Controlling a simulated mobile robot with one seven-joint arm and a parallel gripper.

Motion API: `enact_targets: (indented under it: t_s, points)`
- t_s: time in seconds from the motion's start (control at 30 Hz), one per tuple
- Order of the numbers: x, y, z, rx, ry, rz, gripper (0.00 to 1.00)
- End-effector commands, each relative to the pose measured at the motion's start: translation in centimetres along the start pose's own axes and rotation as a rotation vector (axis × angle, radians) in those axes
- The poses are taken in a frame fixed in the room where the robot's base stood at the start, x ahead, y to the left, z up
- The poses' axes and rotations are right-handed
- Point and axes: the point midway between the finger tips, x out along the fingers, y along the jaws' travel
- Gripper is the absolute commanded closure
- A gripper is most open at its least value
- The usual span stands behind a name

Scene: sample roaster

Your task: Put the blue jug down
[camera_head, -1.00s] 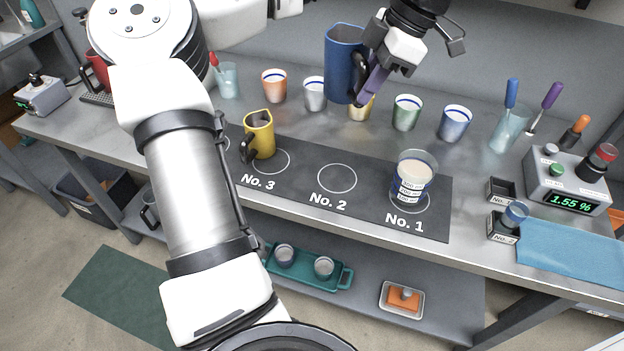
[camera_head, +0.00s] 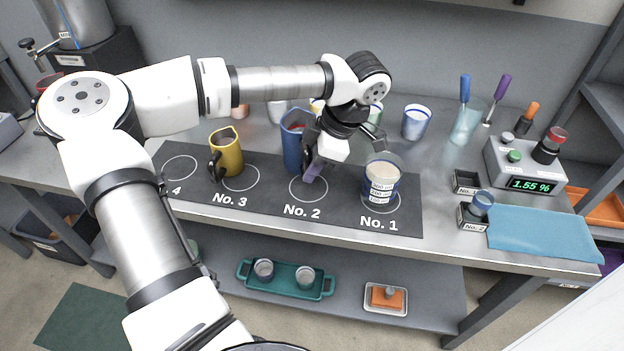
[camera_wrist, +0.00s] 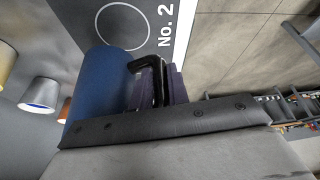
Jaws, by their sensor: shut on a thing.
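The blue jug (camera_head: 293,142) is upright at the back edge of the dark mat (camera_head: 268,208), behind and left of the No. 2 ring (camera_head: 308,188). I cannot tell whether its base touches anything. My gripper (camera_head: 313,170) is shut on its black handle, on the jug's right side. In the wrist view the jug (camera_wrist: 98,85) is beside my gripper's purple fingers (camera_wrist: 165,88), and the No. 2 ring (camera_wrist: 123,26) shows empty.
A yellow jug (camera_head: 227,153) stands at No. 3. Several cups, including a blue-white one (camera_head: 416,121), stand behind. A meter (camera_head: 524,165) and blue cloth (camera_head: 545,232) are at right.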

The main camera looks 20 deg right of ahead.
Motion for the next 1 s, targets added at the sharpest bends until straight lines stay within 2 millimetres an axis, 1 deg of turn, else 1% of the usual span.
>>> enact_targets:
  t_s: [0.27, 0.5, 0.9, 0.93, 1.0]
  points:
    - [1.6, 0.0, 0.7, -0.001, 0.001, 0.001, 1.0]
    - [4.4, 0.0, 1.9, -0.001, 0.0, 0.001, 1.0]
    - [5.1, 0.1, 2.2, -0.002, 0.001, 0.003, 1.0]
    - [5.0, 0.0, 2.2, -0.001, 0.0, 0.001, 0.81]
    - [5.0, 0.0, 2.1, -0.001, 0.0, 0.001, 0.72]
